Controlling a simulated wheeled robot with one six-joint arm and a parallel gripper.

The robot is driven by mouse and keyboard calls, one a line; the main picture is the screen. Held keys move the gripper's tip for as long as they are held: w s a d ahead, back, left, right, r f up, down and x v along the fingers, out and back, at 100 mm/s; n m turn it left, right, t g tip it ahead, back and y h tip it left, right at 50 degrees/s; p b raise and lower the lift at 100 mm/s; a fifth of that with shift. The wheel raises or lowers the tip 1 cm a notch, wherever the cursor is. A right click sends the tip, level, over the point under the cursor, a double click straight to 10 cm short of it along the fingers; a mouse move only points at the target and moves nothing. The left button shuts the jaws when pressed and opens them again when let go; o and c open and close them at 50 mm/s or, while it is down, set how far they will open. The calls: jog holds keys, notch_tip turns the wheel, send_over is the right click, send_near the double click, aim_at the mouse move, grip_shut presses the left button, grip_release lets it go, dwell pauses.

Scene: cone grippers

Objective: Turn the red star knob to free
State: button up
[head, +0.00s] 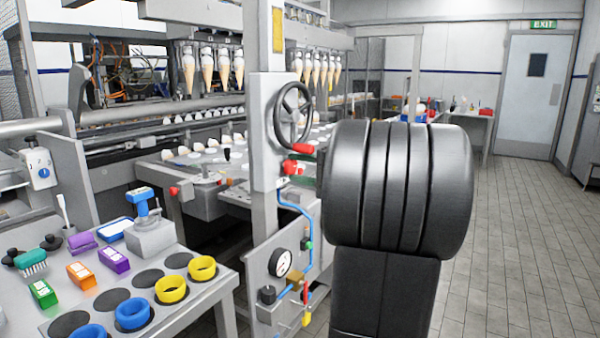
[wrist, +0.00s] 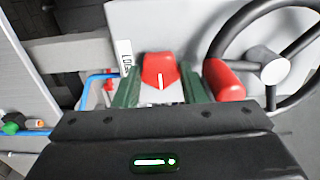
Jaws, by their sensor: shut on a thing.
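The red star knob (wrist: 159,70) sits in the upper middle of the wrist view, between the two green fingers of my gripper (wrist: 162,82). My gripper is shut on it. A white pointer line on the knob's face runs nearly straight up in the wrist view. A small white label (wrist: 125,55) with dark print is left of the knob, too small to read surely. In the head view the knob (head: 291,168) shows red on the machine's grey post, partly hidden by my arm and fingers.
A dark handwheel (head: 293,115) with a red grip (wrist: 222,80) is close to the right finger in the wrist view. Blue tubing (head: 300,205) and a pressure gauge (head: 280,262) are below the knob. A table (head: 215,292) with rings and blocks stands at left.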

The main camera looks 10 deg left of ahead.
jog(key=o, duration=1)
jog(key=shift+r+p, duration=0.3)
jog(key=shift+p, duration=0.05)
